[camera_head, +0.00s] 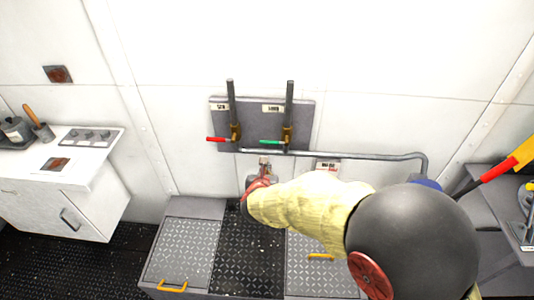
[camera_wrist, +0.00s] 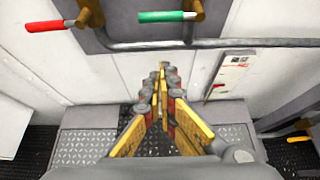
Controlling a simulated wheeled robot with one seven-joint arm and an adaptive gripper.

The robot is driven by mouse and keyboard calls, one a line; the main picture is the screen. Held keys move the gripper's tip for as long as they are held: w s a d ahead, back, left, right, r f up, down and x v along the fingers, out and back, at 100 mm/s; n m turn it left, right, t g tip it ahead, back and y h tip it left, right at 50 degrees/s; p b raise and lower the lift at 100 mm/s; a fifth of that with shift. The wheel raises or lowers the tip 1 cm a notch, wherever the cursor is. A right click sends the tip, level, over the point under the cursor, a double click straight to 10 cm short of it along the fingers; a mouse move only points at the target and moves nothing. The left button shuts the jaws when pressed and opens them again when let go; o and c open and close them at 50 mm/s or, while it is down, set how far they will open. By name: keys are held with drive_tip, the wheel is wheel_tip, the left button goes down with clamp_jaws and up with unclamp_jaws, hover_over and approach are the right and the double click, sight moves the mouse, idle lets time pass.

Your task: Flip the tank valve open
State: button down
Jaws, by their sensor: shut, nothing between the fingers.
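A grey panel (camera_head: 260,113) on the white wall carries two vertical pipes with brass valves. The left valve (camera_head: 235,132) has a red lever (camera_head: 216,139) pointing left, roughly level. The right valve (camera_head: 287,135) has a green lever (camera_head: 271,141), also pointing left and level. Small labels sit above each valve; I cannot read them surely. In the wrist view the red lever (camera_wrist: 50,24) is upper left and the green lever (camera_wrist: 167,16) is top centre. My gripper (camera_wrist: 160,72) is shut and empty, below the levers and apart from both. My arm partly hides it in the head view.
A grey pipe (camera_head: 370,155) runs under the valves and bends down at right. A tagged plate (camera_wrist: 230,73) is on the wall. Tread-plate lockers (camera_head: 183,250) with yellow handles stand below. A white counter (camera_head: 70,180) is left; a dark bench (camera_head: 485,210) is right.

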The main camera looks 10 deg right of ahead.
sight(273, 143)
idle(0.3)
drive_tip(key=b+x, duration=0.3)
drive_tip(key=x, duration=0.7)
drive_tip(key=r, duration=0.4)
drive_tip(key=shift+w+d+p, duration=0.15)
drive_tip(key=shift+w+p, duration=0.15)
drive_tip(key=shift+w, duration=0.1)
